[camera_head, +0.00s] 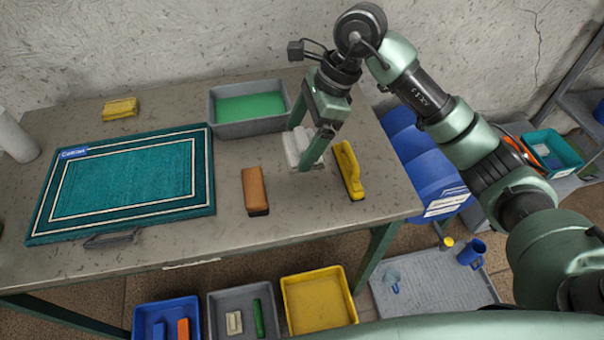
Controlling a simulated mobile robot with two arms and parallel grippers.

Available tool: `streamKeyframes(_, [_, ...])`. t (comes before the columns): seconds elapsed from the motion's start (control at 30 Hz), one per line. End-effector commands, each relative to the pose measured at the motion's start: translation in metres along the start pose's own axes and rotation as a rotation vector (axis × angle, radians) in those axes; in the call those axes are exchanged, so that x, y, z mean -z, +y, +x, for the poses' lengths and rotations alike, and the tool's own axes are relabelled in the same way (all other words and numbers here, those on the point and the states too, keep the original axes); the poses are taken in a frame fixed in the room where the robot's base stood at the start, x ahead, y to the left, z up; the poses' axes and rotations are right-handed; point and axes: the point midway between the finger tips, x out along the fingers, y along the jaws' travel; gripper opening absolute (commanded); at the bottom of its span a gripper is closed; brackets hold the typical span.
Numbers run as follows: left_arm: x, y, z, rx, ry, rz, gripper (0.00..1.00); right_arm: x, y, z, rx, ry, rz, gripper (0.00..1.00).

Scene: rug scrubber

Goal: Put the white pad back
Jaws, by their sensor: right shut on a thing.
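The white pad (292,149) is between the fingers of my right gripper (306,160), at or just above the table's right part. The gripper is shut on it and points down, partly hiding it. I cannot tell whether the pad touches the table. A yellow brush-like tool with a handle (348,170) lies just right of the gripper. A brown-orange block (255,191) lies to its left and nearer. My left gripper is not in view.
A grey tub of green liquid (217,127) stands behind the gripper. A teal rug (125,180) covers the table's left. A yellow sponge (120,108) lies behind it. Blue (139,322), grey (215,306) and yellow (318,300) bins stand below the front edge.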

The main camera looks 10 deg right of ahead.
Motion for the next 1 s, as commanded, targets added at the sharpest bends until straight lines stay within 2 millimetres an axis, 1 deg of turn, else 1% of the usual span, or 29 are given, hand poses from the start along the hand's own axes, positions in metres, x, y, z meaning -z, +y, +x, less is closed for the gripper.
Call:
streamKeyframes(0.03, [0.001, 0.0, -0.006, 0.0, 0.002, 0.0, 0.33, 0.005, 0.002, 0.012, -0.007, 0.001, 0.002, 0.38])
streamKeyframes(0.1, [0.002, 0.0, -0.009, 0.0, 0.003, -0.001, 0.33, 0.012, 0.002, 0.029, -0.007, 0.0, 0.002, 0.38])
streamKeyframes(0.2, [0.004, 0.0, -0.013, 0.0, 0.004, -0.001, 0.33, 0.021, 0.002, 0.051, -0.006, -0.001, 0.002, 0.38])
streamKeyframes(0.3, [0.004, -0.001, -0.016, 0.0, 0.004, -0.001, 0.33, 0.028, 0.002, 0.066, -0.003, 0.0, -0.001, 0.38])
streamKeyframes(0.57, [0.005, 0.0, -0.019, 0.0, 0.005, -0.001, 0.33, 0.036, 0.001, 0.085, -0.002, 0.0, -0.002, 0.38])
streamKeyframes(0.7, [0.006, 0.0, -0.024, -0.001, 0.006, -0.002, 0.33, 0.043, 0.002, 0.104, -0.004, -0.001, 0.0, 0.38])
streamKeyframes(0.8, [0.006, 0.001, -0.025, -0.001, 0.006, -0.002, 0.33, 0.048, 0.001, 0.115, -0.002, 0.0, -0.002, 0.38])
streamKeyframes(1.0, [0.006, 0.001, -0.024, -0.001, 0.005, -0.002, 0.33, 0.049, 0.001, 0.116, 0.001, 0.0, -0.003, 0.38])
